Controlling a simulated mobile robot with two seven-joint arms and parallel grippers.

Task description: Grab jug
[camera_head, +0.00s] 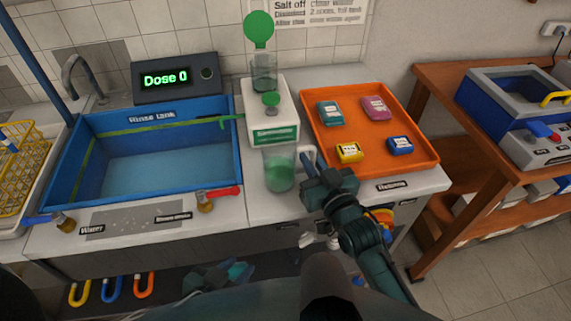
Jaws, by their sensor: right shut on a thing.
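The jug (279,172) is clear with green liquid in it. It stands upright on the counter's front part, just before the white dispenser (270,120). Its handle (308,158) is on the right side. My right gripper (312,178) is at the handle, shut on it; the fingers partly hide the handle's lower part. My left gripper (232,272) shows low in front of the counter, dark and partly hidden, away from the jug. Its jaws cannot be made out.
A blue rinse tank (218,157) lies left, with a red-handled valve (217,193) at its front. An orange tray (372,163) with several colored packets is right of the jug. A wooden bench (428,100) is far right.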

